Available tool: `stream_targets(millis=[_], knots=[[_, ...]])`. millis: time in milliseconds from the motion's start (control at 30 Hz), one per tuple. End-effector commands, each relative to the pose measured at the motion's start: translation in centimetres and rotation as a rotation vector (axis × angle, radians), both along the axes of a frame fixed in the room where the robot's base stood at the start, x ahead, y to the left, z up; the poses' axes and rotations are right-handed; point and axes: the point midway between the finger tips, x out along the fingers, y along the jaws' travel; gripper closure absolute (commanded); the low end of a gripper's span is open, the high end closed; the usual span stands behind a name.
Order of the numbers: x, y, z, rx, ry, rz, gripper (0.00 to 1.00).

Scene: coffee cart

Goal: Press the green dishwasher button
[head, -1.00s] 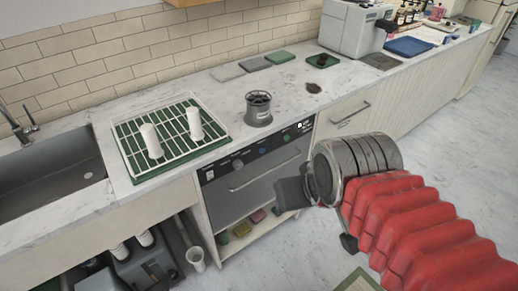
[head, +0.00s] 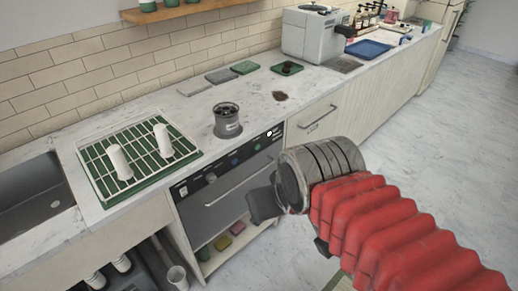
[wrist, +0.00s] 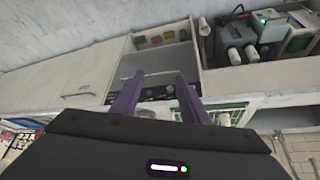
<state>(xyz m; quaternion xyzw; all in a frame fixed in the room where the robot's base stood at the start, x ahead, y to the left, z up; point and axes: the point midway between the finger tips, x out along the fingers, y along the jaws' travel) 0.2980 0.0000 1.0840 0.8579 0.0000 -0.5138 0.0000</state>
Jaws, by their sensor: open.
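The dishwasher (head: 228,192) is a grey-fronted machine under the counter, with a long bar handle and a dark control panel (head: 190,187). The green button (head: 257,147) is small and sits toward the panel's right end, right of a blue button (head: 234,161). My gripper (head: 262,207) is in front of the dishwasher's right side, below the green button in the picture and apart from the panel. In the wrist view, my gripper (wrist: 160,76) has its two fingers spread, with nothing between them. The dishwasher door (wrist: 158,62) appears upside down beyond them; the green button cannot be made out there.
A green drying rack (head: 92,178) with two white cups stands on the counter left of a grey canister (head: 227,122). A sink (head: 40,195) is at the far left. A coffee machine (head: 312,35) stands farther right. The floor (head: 420,150) at right is clear.

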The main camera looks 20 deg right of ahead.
Motion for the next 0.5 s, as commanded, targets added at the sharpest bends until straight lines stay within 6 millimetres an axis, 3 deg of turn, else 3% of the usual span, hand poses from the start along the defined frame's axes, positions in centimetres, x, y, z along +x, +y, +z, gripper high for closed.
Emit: stream_targets(millis=[500], knots=[[0.00, 0.00, 0.00, 0.000, 0.000, 0.000, 0.96]])
